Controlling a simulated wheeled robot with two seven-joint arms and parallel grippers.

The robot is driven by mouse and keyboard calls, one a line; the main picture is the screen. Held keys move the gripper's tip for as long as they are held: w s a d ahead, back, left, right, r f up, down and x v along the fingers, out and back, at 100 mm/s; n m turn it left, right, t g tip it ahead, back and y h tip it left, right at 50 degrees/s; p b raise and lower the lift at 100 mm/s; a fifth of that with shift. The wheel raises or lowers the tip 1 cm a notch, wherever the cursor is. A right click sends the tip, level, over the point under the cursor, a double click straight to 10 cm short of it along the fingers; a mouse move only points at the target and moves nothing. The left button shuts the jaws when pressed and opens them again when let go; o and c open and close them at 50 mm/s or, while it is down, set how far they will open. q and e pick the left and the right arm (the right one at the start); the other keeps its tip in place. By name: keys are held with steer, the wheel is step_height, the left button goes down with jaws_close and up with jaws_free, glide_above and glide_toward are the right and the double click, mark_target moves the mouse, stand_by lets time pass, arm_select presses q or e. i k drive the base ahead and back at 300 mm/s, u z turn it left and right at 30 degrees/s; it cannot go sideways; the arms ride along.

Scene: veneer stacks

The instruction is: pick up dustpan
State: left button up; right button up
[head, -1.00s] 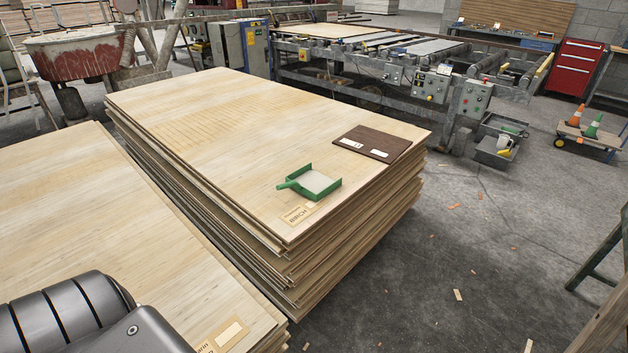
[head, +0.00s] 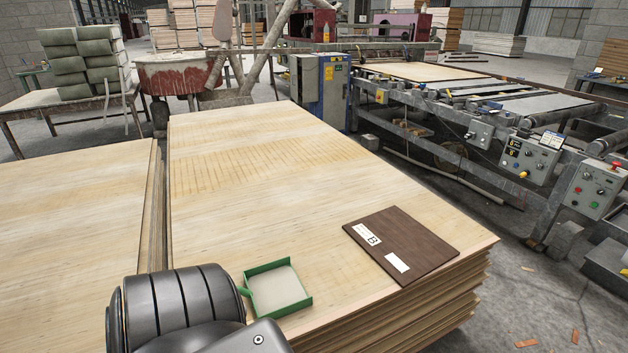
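The green dustpan (head: 277,290) lies on the veneer stack (head: 265,220), near the front edge. Its tray is open and pale inside. Its handle points left and is partly hidden behind my dark grey arm, which comes in at the bottom left. No fingertips of my left or right gripper show in the head view.
A dark brown board (head: 402,245) with white labels lies right of the dustpan. A second veneer stack (head: 70,230) stands at the left across a narrow gap. A roller machine with control boxes (head: 525,157) stands beyond on the right. Open floor lies at the lower right.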

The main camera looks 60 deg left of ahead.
mark_target(275, 290)
steer(key=z, duration=0.05)
steer(key=i, duration=1.85)
steer(key=u, duration=1.3)
steer(key=i, duration=0.45)
steer(key=u, duration=2.15)
